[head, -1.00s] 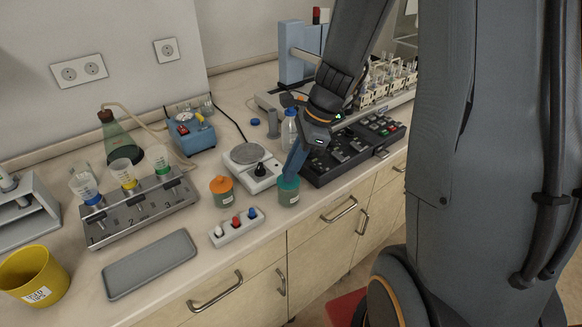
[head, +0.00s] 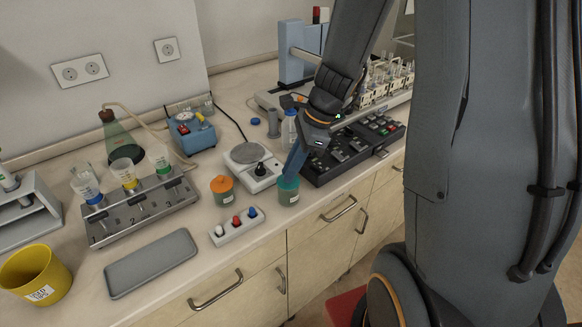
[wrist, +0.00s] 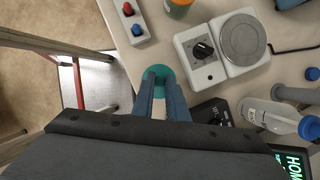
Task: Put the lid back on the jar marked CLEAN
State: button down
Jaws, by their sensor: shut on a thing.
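My gripper (head: 289,177) points down at the front edge of the bench, its blue fingers shut on a round teal lid (wrist: 152,82). In the head view the lid is at the top of a small teal jar (head: 288,196) with a white label; the writing is too small to read. The lid looks level and in line with the jar, but I cannot tell whether it is fully seated. In the wrist view the lid hides the jar body. A similar jar with an orange lid (head: 222,186) stands to the left.
A strip with coloured knobs (head: 236,227) and a hotplate (head: 252,166) stand close by. A dark control panel (head: 350,150) is just right of my gripper. A clear bottle (head: 289,128) stands behind. A grey tray (head: 150,263) lies at front left.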

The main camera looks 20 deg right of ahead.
dwell(0.3)
jog(key=c, duration=1.2)
grip_release()
jog(key=shift+r, duration=0.1)
jog(key=shift+r+p, duration=3.45)
jog(key=shift+p, duration=0.15)
grip_shut()
jog(key=shift+f+b, duration=2)
jog(key=shift+f, duration=1.05)
